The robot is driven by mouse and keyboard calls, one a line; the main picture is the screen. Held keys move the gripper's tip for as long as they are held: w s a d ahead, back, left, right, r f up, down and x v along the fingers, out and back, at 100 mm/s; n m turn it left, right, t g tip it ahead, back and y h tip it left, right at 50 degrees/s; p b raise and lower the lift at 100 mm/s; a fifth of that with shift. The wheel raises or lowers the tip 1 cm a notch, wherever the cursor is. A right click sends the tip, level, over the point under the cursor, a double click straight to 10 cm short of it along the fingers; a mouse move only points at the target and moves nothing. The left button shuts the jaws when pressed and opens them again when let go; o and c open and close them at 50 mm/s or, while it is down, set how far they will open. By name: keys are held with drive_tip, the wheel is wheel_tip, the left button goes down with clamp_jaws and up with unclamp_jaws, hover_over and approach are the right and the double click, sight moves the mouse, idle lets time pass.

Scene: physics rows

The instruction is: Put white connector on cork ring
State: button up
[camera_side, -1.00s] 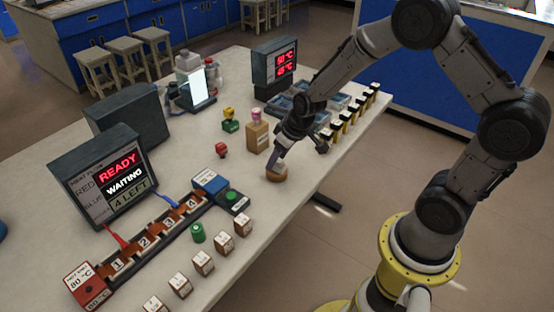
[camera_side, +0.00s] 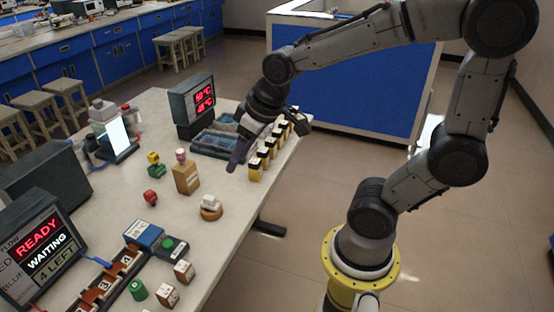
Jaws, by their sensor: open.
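The white connector (camera_side: 209,201) sits on top of the cork ring (camera_side: 212,214), a low brown ring near the table's right edge. It looks roughly upright, and the ring's rim shows below it. My gripper (camera_side: 262,146) is open and apart from both. It is higher in the picture, up and to the right of the ring, in front of the blue trays and the row of yellow-and-black vials. Its near purple-grey finger points down. I see nothing between the fingers.
A wooden block (camera_side: 186,179) with a pink-topped piece stands left of the ring. Small red (camera_side: 150,197) and green-yellow (camera_side: 155,163) pieces lie further left. Yellow-and-black vials (camera_side: 255,169) line the right edge. A blue-topped device (camera_side: 144,235) and white-labelled blocks are in front.

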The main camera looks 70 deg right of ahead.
drive_tip(key=s+a+r, duration=0.1)
drive_tip(key=s+r, duration=0.2)
drive_tip(key=s, duration=0.9)
drive_tip(key=shift+a+t, duration=0.2)
drive_tip(key=shift+t, duration=0.1)
